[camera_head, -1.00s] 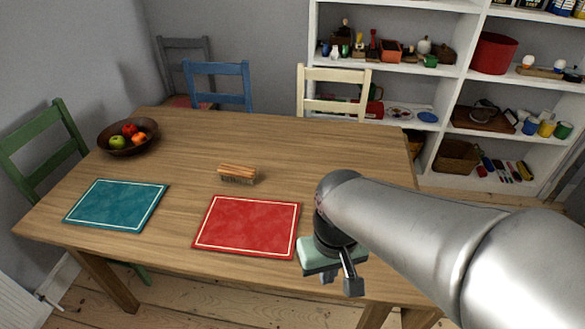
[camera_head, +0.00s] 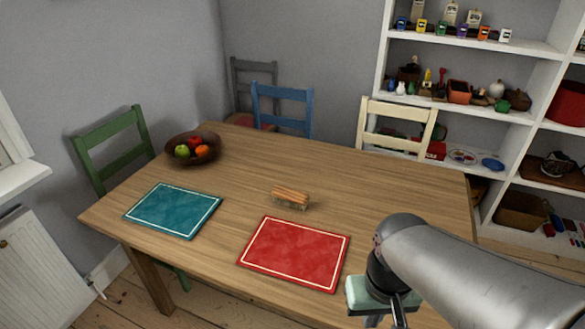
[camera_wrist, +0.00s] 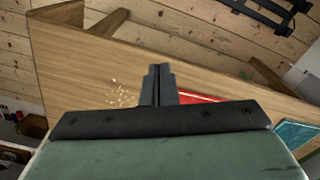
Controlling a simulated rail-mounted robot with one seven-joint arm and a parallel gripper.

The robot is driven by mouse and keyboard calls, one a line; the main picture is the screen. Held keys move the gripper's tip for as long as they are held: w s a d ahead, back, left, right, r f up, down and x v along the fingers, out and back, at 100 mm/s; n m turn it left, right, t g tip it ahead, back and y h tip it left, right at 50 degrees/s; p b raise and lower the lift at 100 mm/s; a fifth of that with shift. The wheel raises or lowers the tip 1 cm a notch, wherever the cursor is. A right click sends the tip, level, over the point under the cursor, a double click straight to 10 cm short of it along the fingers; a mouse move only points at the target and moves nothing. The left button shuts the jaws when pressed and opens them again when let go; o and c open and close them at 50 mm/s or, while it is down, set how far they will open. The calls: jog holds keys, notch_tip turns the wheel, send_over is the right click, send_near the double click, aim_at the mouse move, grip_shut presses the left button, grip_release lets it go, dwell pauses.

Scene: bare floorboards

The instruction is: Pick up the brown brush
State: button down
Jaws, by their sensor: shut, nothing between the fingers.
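The brown brush (camera_head: 291,197) lies on the wooden table (camera_head: 400,186), behind the red mat, with its wooden back up and pale bristles below. My gripper (camera_head: 400,320) is at the front right of the table, to the right of the red mat and well apart from the brush. Its fingertips are partly cut off at the lower edge of the head view. In the wrist view the gripper (camera_wrist: 159,75) shows its fingers together with nothing between them. The brush does not show in the wrist view.
A red mat (camera_head: 295,254) and a teal mat (camera_head: 173,210) lie along the front of the table. A bowl of fruit (camera_head: 208,154) stands at the back left. Green (camera_head: 112,133), blue (camera_head: 283,92) and cream (camera_head: 398,112) chairs stand around. Bare tabletop surrounds the brush.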

dwell(0.3)
jog(key=c, duration=0.7)
grip_release()
